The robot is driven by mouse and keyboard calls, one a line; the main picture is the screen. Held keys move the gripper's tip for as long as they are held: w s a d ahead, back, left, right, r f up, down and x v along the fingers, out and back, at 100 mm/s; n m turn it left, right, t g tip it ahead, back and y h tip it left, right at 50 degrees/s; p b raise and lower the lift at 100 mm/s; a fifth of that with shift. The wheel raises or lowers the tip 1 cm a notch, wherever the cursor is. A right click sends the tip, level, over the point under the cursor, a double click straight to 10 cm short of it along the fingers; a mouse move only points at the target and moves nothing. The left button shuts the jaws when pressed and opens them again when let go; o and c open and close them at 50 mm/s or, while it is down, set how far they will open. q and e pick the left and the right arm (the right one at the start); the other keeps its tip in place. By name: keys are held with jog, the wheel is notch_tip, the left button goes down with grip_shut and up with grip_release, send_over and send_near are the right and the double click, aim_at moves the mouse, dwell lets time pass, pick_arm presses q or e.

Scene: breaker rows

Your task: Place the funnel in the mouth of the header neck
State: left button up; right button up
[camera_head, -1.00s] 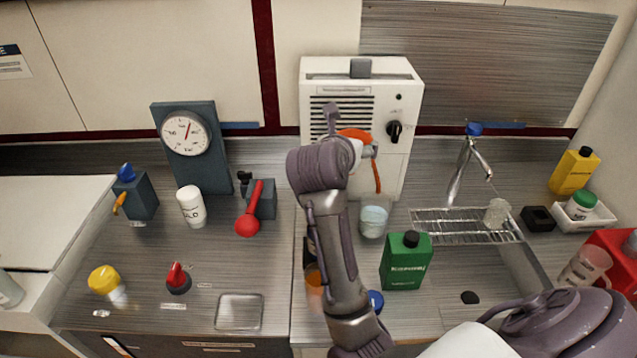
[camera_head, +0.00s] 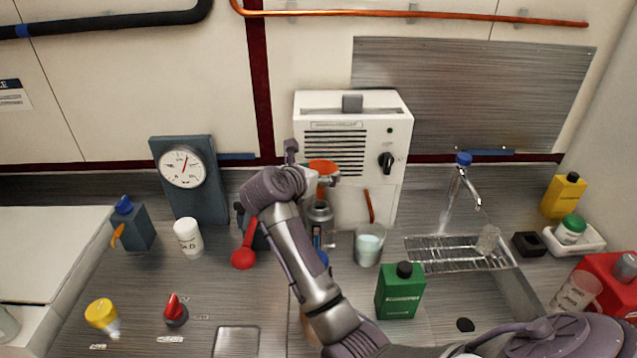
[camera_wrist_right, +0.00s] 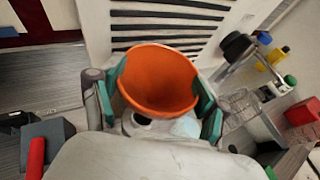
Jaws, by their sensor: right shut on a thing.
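The orange funnel (camera_head: 322,166) is held upright, wide end up, in front of the white vented unit (camera_head: 350,105). My right gripper (camera_head: 324,178) is shut on it; in the right wrist view the funnel (camera_wrist_right: 160,75) sits between the two green-padded fingers. A grey metal neck (camera_head: 320,214), which looks like the header neck, stands just below the funnel. The funnel's lower end is near the neck's top, but I cannot tell whether it is inside or touching. My right forearm covers the lower part of the neck. My left gripper is out of view.
A beaker with a rod (camera_head: 368,245) and a green bottle (camera_head: 400,291) stand right of the neck. A red-handled valve (camera_head: 246,248) and white bottle (camera_head: 188,238) are to its left. The sink rack (camera_head: 460,254) is farther right.

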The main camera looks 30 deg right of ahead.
aim_at(319, 188)
notch_tip(319, 188, down, 3)
jog(key=shift+f+p, duration=0.2)
jog(key=shift+p, duration=0.5)
jog(key=shift+f, duration=0.3)
jog(key=shift+f, duration=0.2)
jog(key=o, duration=1.1)
jog(key=shift+o, duration=0.2)
jog(key=shift+r, duration=0.1)
